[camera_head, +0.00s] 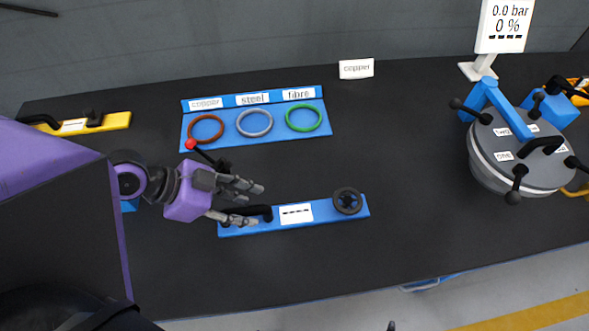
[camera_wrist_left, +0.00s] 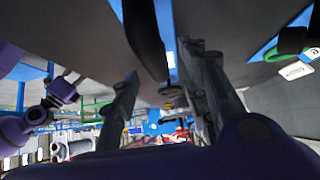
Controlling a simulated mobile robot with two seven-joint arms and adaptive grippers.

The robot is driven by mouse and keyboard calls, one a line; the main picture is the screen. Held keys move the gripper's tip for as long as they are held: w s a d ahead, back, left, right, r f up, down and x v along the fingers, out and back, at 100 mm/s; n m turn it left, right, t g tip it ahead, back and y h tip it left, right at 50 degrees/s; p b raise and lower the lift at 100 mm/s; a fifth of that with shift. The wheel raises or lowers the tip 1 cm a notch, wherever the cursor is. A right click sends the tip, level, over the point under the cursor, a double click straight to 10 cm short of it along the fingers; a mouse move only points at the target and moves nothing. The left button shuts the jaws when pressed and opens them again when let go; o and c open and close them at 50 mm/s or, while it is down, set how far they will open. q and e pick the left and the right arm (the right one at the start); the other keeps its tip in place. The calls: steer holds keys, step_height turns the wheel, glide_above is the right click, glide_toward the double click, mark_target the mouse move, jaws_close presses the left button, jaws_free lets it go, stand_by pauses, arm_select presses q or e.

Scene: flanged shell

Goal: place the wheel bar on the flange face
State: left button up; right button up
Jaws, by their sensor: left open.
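The wheel bar (camera_head: 325,211) is a blue bar lying on the dark table, with a black handwheel at its right end, a dashed white label and a black handle at its left. My left gripper (camera_head: 252,204) is open at the handle end, with its fingers around or just above the handle; I cannot tell if they touch it. In the left wrist view, a black handle-like part (camera_wrist_left: 146,38) shows between the spread fingers (camera_wrist_left: 165,95). The round grey shell (camera_head: 525,155) stands at the right, its top carrying labels and black-knobbed clamps. My right gripper is not seen.
A blue tray (camera_head: 285,139) holds brown, grey and green rings behind the wheel bar. A red-knobbed black lever (camera_head: 191,144) stands close to my left gripper. A yellow bar (camera_head: 112,121) lies at the left. A gauge sign (camera_head: 503,27) stands behind the shell. The table between bar and shell is clear.

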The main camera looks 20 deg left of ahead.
mark_target(253, 208)
arm_select(q)
steer(key=shift+x, duration=1.95)
steer(key=shift+d+r, duration=0.1)
jaws_close()
steer(key=shift+r, duration=0.1)
